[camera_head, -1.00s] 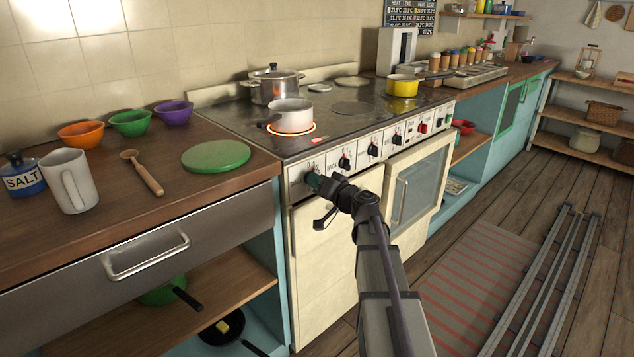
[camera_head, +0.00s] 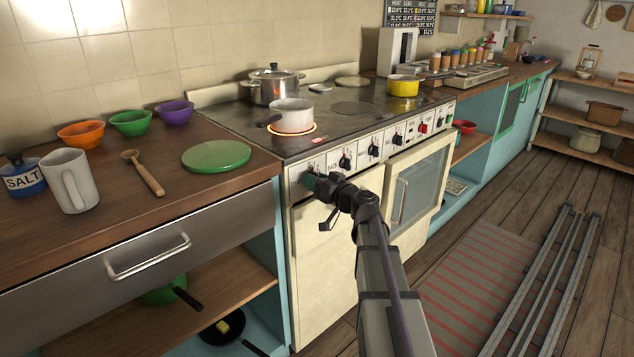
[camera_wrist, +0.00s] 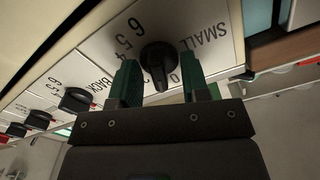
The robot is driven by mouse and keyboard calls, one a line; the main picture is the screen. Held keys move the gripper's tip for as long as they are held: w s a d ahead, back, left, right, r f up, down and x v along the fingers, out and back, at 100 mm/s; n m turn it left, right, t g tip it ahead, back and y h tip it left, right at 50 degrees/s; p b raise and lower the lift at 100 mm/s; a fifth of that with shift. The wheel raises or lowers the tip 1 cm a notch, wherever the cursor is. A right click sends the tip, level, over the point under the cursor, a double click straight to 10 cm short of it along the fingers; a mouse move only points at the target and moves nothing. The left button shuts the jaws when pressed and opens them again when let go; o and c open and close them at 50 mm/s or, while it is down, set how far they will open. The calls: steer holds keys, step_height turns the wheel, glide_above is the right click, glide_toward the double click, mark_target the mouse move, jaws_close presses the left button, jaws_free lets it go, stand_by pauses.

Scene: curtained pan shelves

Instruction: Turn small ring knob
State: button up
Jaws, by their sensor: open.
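The small ring knob (camera_wrist: 158,62) is black, on a white panel marked SMALL with numbers around it in the wrist view. My gripper (camera_wrist: 159,66) is open, with one green finger on each side of the knob. Narrow gaps show between the fingers and the knob, so I see no firm hold. In the head view my gripper (camera_head: 311,181) is at the left end of the stove's front panel and largely hides this knob. The front left ring (camera_head: 291,132) glows orange under a white saucepan (camera_head: 292,112).
More black knobs, including one marked BACK (camera_wrist: 76,99), line the same panel. A steel pot (camera_head: 274,86) and a yellow pan (camera_head: 403,86) stand on the hob. The oven door handle (camera_head: 400,202) sticks out right of my arm.

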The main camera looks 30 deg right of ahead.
steer(key=shift+s, duration=0.1)
steer(key=shift+v, duration=0.95)
steer(key=shift+s+d, duration=0.1)
steer(key=v, duration=0.5)
steer(key=shift+s+d, duration=0.1)
steer(key=shift+s, duration=0.3)
steer(key=shift+o, duration=0.2)
